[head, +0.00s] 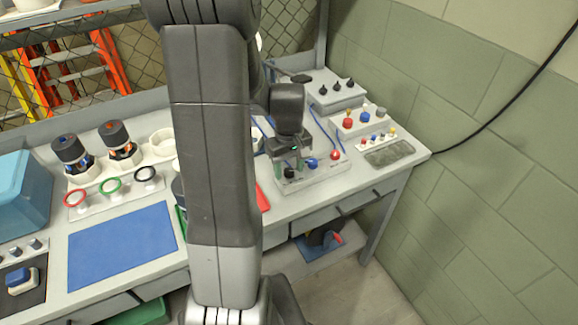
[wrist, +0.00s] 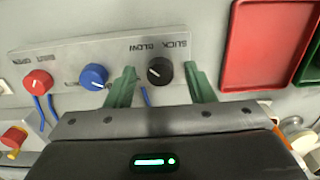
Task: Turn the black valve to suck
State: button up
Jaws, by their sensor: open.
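The black valve (wrist: 159,71) is a round knob on a light grey panel (wrist: 115,57) in the wrist view. The words SUCK and BLOW appear upside down above it, BLOW to the left and SUCK to the right. My gripper (wrist: 160,85) is open, with one green finger on either side of the black valve. I cannot tell if the fingers touch it. A small light mark shows on the knob, but its exact pointing is unclear. In the head view, my gripper (head: 289,161) is over the panel, with the black valve (head: 290,173) low between the fingers.
A blue knob (wrist: 94,76) is close beside the left finger, and a red knob (wrist: 38,82) is farther left. A red tray (wrist: 268,45) lies right of the panel. More knob boxes (head: 337,90) stand behind on the bench. A blue mat (head: 122,246) lies left.

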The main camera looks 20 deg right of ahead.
jog(key=c, duration=1)
jog(key=shift+m, duration=0.5)
jog(key=m, duration=0.3)
jog(key=shift+m+b, duration=0.4)
jog(key=m, duration=0.4)
jog(key=shift+b, duration=0.3)
jog(key=m, duration=0.5)
jog(key=shift+m+b, duration=0.3)
jog(key=shift+m, duration=1.7)
